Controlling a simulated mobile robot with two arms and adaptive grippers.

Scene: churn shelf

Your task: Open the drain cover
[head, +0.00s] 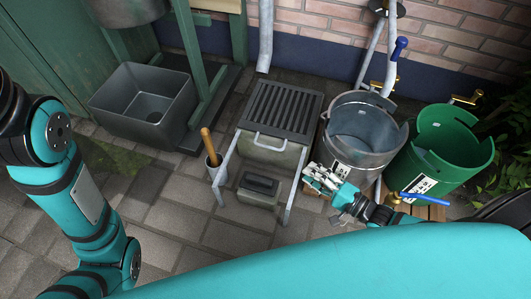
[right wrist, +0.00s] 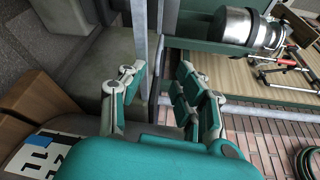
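A dark slatted grate (head: 282,108), which looks like the drain cover, lies flat near the wall with its slats closed down. A pale metal handle (head: 269,144) shows at its near edge. My right gripper (head: 322,181) is right of and nearer than the grate, beside a metal leg and in front of the grey bucket, apart from the handle. In the right wrist view its fingers (right wrist: 160,88) are spread with nothing held between them. My left arm comes in at the left, but its gripper is out of the picture.
A grey metal bucket (head: 361,132) and a green bucket (head: 441,148) stand at the right. A cup with a wooden handle (head: 208,147) stands left of the grate. A dark block (head: 259,187) sits below it. A grey basin (head: 145,105) is at the left. Paving in front is clear.

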